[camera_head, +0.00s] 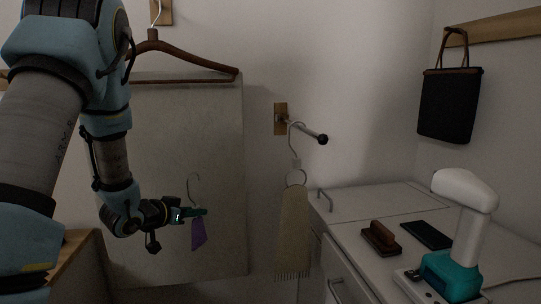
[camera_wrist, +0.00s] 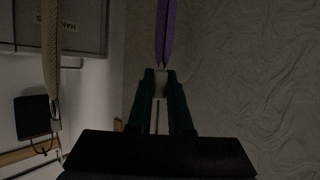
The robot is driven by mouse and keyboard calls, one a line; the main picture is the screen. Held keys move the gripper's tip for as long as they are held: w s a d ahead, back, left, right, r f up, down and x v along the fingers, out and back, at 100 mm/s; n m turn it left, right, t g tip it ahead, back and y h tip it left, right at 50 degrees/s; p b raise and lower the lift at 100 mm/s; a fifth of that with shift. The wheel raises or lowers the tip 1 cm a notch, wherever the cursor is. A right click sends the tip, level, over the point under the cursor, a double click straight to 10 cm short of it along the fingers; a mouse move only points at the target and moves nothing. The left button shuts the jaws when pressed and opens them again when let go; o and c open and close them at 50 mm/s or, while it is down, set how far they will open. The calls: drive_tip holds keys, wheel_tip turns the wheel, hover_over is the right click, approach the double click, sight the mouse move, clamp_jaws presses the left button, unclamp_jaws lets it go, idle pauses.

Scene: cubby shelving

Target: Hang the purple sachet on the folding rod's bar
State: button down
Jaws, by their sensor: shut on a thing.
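The purple sachet (camera_head: 198,234) hangs at my gripper (camera_head: 203,211), with a thin metal hook (camera_head: 193,187) rising above the fingers. My gripper is shut on the sachet, left of the folding rod and a little lower. In the wrist view the purple sachet (camera_wrist: 166,35) shows edge-on just beyond the fingertips (camera_wrist: 159,78). The folding rod's bar (camera_head: 307,132) sticks out from a brass wall plate (camera_head: 280,119) and ends in a dark knob (camera_head: 322,139). A hook hangs on the bar, with a ring and a beige fringed cloth (camera_head: 292,231) below it.
A brown hanger (camera_head: 180,58) hangs at upper left before a pale panel (camera_head: 160,190). A white cabinet (camera_head: 380,200) at right holds a brush (camera_head: 380,238), a dark flat item (camera_head: 427,235) and a white-and-teal device (camera_head: 455,260). A black bag (camera_head: 449,105) hangs on the right wall.

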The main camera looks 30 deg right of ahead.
drive_tip(key=s+d+r+m+g+p, duration=0.2)
drive_tip(key=s+d+r+m+g, duration=0.3)
drive_tip(key=s+r, duration=0.3)
drive_tip(key=s+d+r+m+g+h+p, duration=0.1)
drive_tip(key=s+d+r+m+g+p, duration=0.1)
drive_tip(key=s+d+r+m+g, duration=0.3)
drive_tip(key=s+d+r+g, duration=0.1)
drive_tip(key=s+d+r, duration=0.1)
drive_tip(key=s+r, duration=0.2)
drive_tip(key=shift+s+d+g, duration=0.4)
drive_tip(key=shift+s, duration=1)
drive_tip(key=shift+a+r+p, duration=0.15)
drive_tip(key=shift+r+p, duration=0.05)
drive_tip(key=shift+p, duration=0.5)
drive_tip(key=p+x, duration=0.1)
drive_tip(key=x, duration=0.8)
drive_tip(key=shift+d+r, duration=0.2)
drive_tip(key=shift+d, duration=0.1)
